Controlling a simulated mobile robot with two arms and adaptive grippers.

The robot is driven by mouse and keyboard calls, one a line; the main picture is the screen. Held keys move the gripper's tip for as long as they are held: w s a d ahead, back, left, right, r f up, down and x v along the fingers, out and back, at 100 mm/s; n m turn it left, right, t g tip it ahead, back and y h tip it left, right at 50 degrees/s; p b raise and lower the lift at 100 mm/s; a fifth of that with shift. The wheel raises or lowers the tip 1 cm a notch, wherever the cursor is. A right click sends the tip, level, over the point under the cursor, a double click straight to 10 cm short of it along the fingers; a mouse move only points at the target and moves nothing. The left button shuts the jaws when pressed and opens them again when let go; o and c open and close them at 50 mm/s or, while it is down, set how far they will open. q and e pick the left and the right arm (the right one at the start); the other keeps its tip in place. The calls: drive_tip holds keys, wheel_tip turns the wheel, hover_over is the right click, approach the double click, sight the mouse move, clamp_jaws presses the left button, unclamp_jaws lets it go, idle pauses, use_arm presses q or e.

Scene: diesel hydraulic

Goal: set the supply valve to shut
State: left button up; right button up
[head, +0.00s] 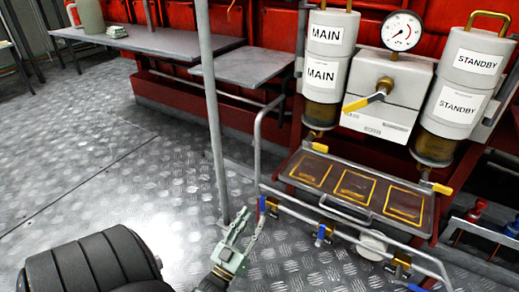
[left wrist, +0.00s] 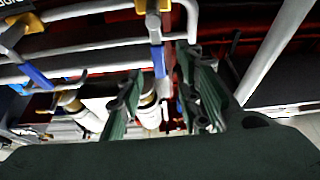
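No readable label marks the supply valve. Several small valves with blue handles sit on the low front pipes: one at the left end (head: 263,204), one near the middle (head: 320,235), and more at the right. My left gripper (head: 252,219) is beside and just below the left-end valve, fingers apart. In the left wrist view, a blue handle (left wrist: 158,62) hangs from a brass-coloured valve body beyond and between the open green fingers; contact cannot be told. Another blue handle (left wrist: 36,76) lies left. My right gripper is not in view.
A grey block with a yellow lever (head: 365,102) stands between MAIN (head: 321,73) and STANDBY (head: 461,103) canisters, under a gauge (head: 402,31). A tray with yellow-outlined squares (head: 357,187) lies below. A grey post (head: 213,110) rises left of the pipes. Floor at left is clear.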

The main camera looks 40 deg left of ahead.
use_arm(q)
drive_tip(key=shift+v, duration=2.75)
